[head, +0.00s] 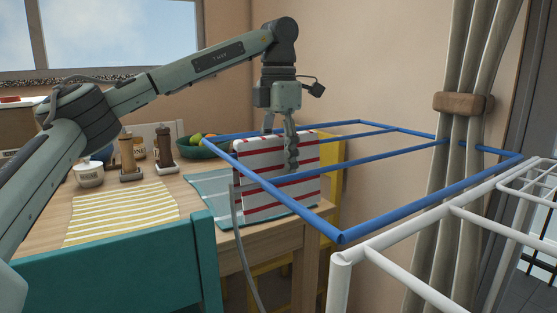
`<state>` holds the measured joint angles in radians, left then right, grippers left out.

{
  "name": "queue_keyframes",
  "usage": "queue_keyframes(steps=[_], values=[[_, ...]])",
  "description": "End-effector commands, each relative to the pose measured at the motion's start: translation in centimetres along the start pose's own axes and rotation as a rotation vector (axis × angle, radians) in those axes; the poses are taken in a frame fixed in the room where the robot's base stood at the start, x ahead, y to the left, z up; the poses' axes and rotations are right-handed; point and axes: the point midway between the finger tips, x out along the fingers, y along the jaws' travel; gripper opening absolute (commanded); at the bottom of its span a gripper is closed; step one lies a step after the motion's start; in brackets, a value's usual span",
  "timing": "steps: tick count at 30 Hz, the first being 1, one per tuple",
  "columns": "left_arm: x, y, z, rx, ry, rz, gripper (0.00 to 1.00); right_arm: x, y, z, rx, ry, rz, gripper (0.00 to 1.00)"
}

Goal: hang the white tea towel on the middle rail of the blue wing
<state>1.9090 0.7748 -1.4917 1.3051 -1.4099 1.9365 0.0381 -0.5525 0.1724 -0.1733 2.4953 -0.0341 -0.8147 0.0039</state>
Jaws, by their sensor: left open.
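The white tea towel (258,163) has red stripes and hangs down within the blue wing (430,197), folded over near its top. An inner blue rail (355,134) comes out at the towel's upper right, and the towel appears draped over it. A nearer inner rail (375,157) crosses in front of the towel. My left gripper (281,150) points down at the towel's top edge, open, with one finger in front of the cloth and the other near its top. Whether the fingers touch the cloth I cannot tell. My right gripper is out of view.
A white rack (400,262) stands at the lower right, joined to the wing. A teal chair (120,272) is in front; a curtain (465,75) hangs right.

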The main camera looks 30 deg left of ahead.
Motion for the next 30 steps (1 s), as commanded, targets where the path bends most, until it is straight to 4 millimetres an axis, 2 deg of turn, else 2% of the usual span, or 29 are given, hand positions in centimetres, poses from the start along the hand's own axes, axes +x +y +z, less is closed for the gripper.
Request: queue_keyframes(steps=[4, 7, 15, 19, 24, 30], values=[[-0.5, 0.0, 0.1, 0.000, -0.002, 0.000, 0.60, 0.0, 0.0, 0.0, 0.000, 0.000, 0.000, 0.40], [-1.9, 0.0, 0.1, 0.000, -0.003, 0.001, 0.60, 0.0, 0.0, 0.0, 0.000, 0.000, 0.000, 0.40], [-7.7, 0.0, 0.0, -0.003, -0.005, 0.005, 0.60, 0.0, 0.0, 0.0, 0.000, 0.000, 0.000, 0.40], [-10.0, 0.0, 0.0, -0.002, -0.004, 0.004, 0.60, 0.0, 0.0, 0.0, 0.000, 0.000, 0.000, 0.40], [-11.6, 0.0, 0.0, -0.001, 0.000, 0.001, 0.60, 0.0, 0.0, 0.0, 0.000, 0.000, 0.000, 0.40], [-12.1, 0.0, 0.0, 0.000, -0.001, 0.000, 0.60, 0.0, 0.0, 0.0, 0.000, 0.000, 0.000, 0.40]])
